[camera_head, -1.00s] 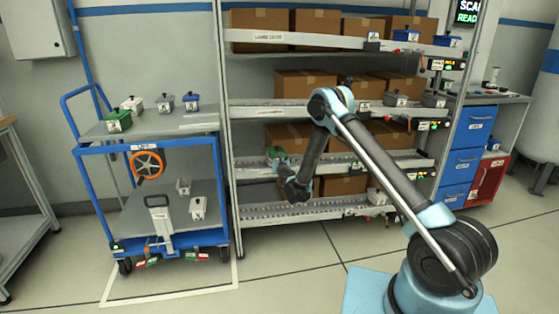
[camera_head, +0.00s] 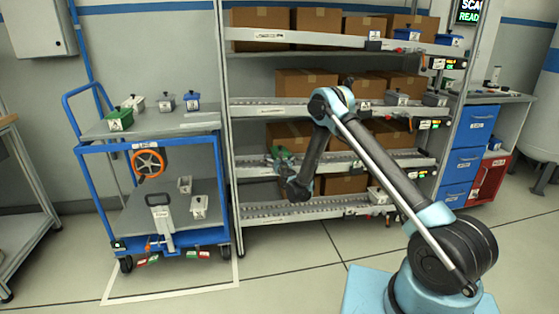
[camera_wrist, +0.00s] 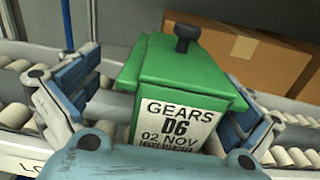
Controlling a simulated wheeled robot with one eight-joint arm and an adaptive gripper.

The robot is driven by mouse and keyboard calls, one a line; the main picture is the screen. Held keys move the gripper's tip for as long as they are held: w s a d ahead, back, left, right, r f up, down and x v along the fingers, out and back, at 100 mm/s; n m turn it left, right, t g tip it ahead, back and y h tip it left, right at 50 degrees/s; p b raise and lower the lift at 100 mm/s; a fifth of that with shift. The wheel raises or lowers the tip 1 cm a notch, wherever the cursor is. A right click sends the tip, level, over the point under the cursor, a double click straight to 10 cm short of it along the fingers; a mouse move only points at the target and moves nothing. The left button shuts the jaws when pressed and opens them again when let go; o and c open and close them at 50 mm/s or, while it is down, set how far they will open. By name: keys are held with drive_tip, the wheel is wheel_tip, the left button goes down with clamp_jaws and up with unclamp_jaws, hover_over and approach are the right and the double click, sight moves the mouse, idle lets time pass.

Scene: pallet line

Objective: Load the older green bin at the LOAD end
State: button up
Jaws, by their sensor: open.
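A green bin (camera_wrist: 180,75) with a dark knob on its lid fills the middle of the wrist view. Its label reads GEARS, D6, 02 NOV. It sits on or just over the rollers of a shelf lane (camera_wrist: 292,158). My gripper (camera_wrist: 160,105) is open, with one blue finger on each side of the bin. In the head view, the bin (camera_head: 282,151) is small and partly hidden by my gripper (camera_head: 281,166) at the left end of the third lane down. Another green bin (camera_head: 119,120) stands on the blue cart's top; its label is too small to read.
The blue cart (camera_head: 150,143) also carries grey, white and blue bins. Cardboard boxes (camera_wrist: 265,60) stand behind the lane. The flow rack (camera_head: 232,120) holds more boxes and bins. A bench with blue drawers (camera_head: 466,160) is at right. The front floor is clear.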

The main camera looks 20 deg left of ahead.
drive_tip(key=shift+s, duration=0.15)
drive_tip(key=v, duration=0.7)
drive_tip(key=shift+d, duration=0.15)
idle(3.5)
